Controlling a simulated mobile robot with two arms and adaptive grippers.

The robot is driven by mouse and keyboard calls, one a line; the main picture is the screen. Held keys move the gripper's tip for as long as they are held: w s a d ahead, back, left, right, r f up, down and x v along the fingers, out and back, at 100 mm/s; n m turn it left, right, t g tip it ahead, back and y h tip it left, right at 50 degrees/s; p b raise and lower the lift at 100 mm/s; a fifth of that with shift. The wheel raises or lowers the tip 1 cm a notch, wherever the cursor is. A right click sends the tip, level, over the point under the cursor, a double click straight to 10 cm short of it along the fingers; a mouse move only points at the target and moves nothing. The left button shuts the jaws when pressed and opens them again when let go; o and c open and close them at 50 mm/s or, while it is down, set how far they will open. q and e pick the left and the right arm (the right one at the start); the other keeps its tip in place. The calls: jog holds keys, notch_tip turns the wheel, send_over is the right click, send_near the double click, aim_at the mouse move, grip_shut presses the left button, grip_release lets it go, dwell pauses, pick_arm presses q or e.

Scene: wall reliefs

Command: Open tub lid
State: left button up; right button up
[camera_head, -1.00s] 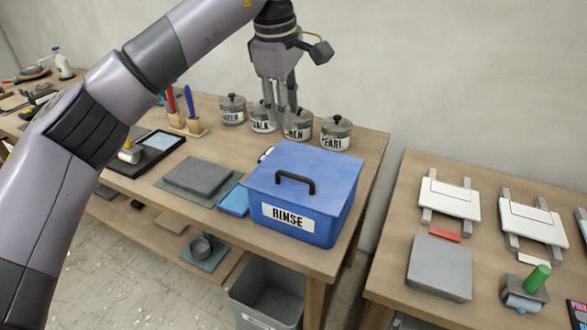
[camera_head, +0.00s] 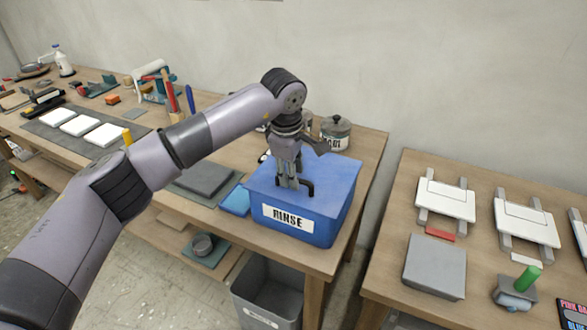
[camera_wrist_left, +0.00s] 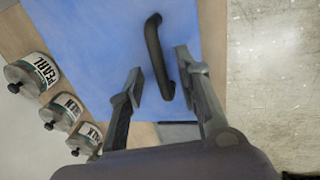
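The blue tub (camera_head: 330,229) with a RINSE label stands near the right end of the long table. Its blue lid (camera_head: 338,176) lies flat on top, closed. A black bar handle (camera_head: 310,187) is on the lid; it also shows in the left wrist view (camera_wrist_left: 154,42). My left gripper (camera_head: 289,184) points down at the lid beside the visible end of the handle. In the left wrist view my left gripper (camera_wrist_left: 158,69) is open, with its fingers apart on either side of the handle. Contact cannot be told. My right gripper is not in view.
Lidded jars stand behind the tub, such as the PEARL jar (camera_head: 335,133). A grey slab (camera_head: 206,178) lies left of the tub. A grey bin (camera_head: 268,290) is below the table edge. A second table (camera_head: 390,262) with white frames stands at right, across a gap.

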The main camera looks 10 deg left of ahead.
pick_arm(q)
jog(key=shift+f, duration=0.2)
grip_shut()
dwell(0.3)
dwell(0.5)
